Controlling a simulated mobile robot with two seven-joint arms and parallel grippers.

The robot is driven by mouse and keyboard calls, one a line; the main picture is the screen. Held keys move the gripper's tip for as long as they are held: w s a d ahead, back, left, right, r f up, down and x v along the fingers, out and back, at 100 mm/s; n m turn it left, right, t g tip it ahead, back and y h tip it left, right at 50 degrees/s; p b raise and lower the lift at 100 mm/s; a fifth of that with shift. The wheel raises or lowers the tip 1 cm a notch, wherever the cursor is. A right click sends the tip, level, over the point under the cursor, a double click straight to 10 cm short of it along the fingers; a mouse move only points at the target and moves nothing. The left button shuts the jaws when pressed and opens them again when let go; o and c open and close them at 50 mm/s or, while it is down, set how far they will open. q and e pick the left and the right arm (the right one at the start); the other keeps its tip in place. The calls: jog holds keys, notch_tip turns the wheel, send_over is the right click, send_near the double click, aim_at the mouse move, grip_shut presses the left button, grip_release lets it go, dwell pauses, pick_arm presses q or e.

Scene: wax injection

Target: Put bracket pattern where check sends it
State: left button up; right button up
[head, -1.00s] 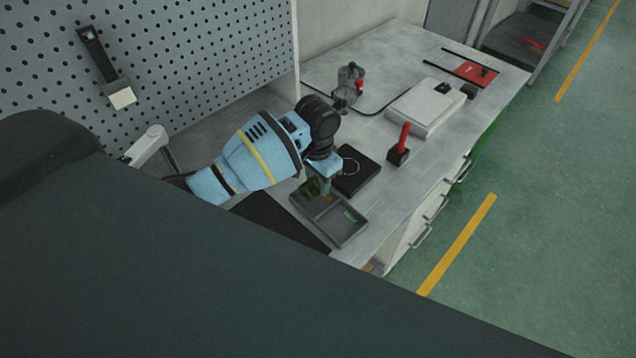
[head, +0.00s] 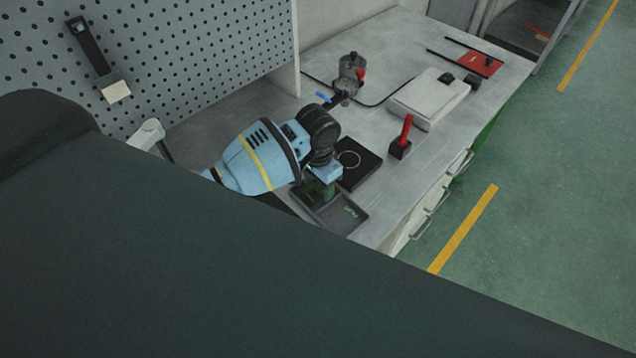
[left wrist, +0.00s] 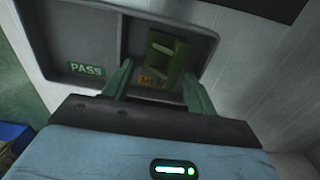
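A two-compartment grey tray (head: 345,228) sits at the bench's near end. In the left wrist view, the tray (left wrist: 122,40) has a green PASS label (left wrist: 86,70) in its left compartment. Its right compartment holds the green bracket pattern (left wrist: 176,66) and an orange label (left wrist: 152,82), partly hidden and unreadable. My left gripper (head: 326,195) is low over the compartment away from PASS. In the left wrist view its two fingers (left wrist: 160,86) are spread, with the bracket pattern between and beyond them; I see no clear contact. My right gripper is out of view.
A black pad with a pale ring (head: 362,170) lies beside the tray. Beyond are a red-handled tool on a black block (head: 402,138), a white box (head: 425,103), a grey pot device (head: 350,72) and a red mat (head: 470,64). A pegboard (head: 190,60) stands behind.

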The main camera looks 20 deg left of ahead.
aim_at(318, 188)
pick_arm(q)
notch_tip(318, 188, up, 12)
jog(key=shift+r, duration=0.25)
dwell(0.5)
jog(key=shift+s+f, duration=0.1)
dwell(0.4)
